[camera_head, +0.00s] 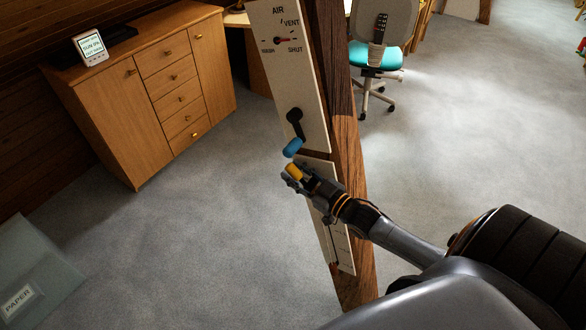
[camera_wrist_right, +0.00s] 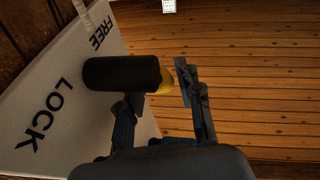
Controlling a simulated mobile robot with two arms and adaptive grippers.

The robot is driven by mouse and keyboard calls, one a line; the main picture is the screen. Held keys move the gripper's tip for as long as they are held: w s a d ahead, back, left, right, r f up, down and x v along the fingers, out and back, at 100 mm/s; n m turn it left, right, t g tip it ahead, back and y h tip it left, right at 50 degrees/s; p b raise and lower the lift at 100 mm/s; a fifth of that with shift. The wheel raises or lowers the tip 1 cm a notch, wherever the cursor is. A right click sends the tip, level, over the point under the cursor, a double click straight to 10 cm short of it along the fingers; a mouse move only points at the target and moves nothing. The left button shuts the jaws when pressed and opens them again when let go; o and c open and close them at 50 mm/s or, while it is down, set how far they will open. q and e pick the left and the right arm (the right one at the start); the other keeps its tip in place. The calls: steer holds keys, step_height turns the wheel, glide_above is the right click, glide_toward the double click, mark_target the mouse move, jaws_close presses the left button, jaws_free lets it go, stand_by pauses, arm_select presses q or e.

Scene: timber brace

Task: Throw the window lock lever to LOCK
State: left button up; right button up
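The window lock panel (camera_wrist_right: 62,100) is white and marked FREE and LOCK in the right wrist view. In the head view the lower white panel (camera_head: 343,247) is on the timber post, partly behind my right arm. A yellow lever grip (camera_head: 294,171) shows at my right gripper (camera_head: 304,180). In the wrist view, a thick black cylinder (camera_wrist_right: 120,73) stands in front of the panel, with a bit of yellow (camera_wrist_right: 166,81) at its right end. My right gripper's fingers are apart, on either side of the yellow part; the cylinder hides one fingertip. My left gripper is out of view.
Just above is a black crank with a blue grip (camera_head: 293,148) on the upper white panel (camera_head: 290,75), which has an AIR dial. The timber post (camera_head: 340,100) runs behind. A wooden cabinet (camera_head: 120,125) stands left, a chair (camera_head: 377,55) behind.

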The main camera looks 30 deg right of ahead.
steer(key=shift+w+a, duration=0.15)
steer(key=shift+w, duration=0.45)
jaws_close()
